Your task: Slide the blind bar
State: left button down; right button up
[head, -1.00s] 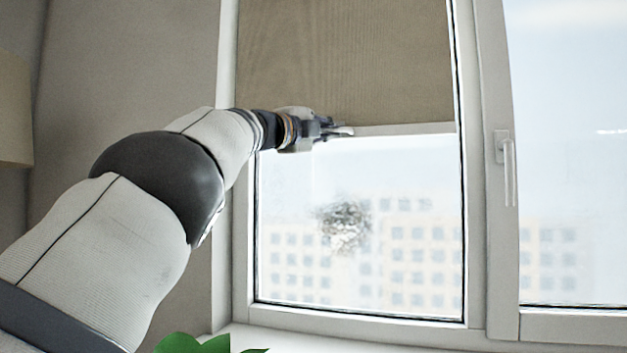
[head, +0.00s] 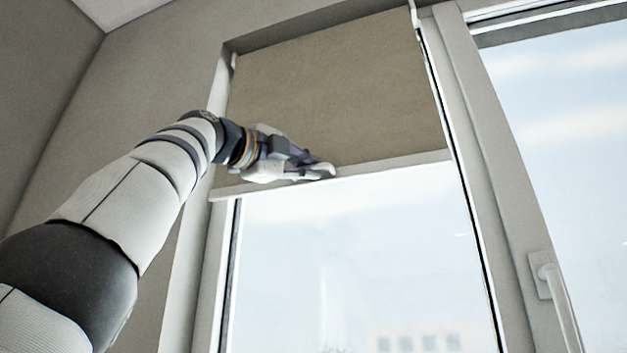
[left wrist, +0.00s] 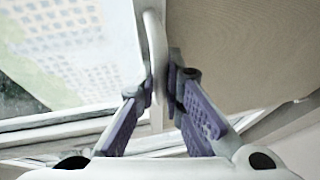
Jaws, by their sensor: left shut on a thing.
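The blind bar (head: 390,163) is a pale, narrow strip along the bottom edge of the beige blind (head: 340,90) in the left window. My left gripper (head: 325,170) is shut on the bar, left of its middle. In the left wrist view the bar (left wrist: 154,50) runs between the two purple-padded fingers of my left gripper (left wrist: 160,95). The fingers hide a short part of the bar. The blind covers the upper part of the pane, and clear glass shows below the bar. My right gripper is not in view.
The window frame (head: 470,150) stands right of the blind, with a white handle (head: 548,275) on the right-hand window. A grey wall (head: 60,100) lies to the left. Buildings show faintly outside, low in the head view.

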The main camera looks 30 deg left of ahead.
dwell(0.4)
pick_arm(q)
jog(key=c, duration=1.7)
grip_release()
jog(key=shift+w, duration=0.1)
jog(key=shift+f, duration=0.4)
jog(key=shift+s+a+f, duration=0.2)
jog(key=shift+s, duration=0.1)
jog(key=v, duration=0.7)
jog(key=r+v, duration=0.1)
jog(key=v, duration=0.3)
jog(key=shift+s+d+r, duration=0.1)
jog(key=shift+s+d, duration=0.05)
jog(key=shift+s, duration=0.05)
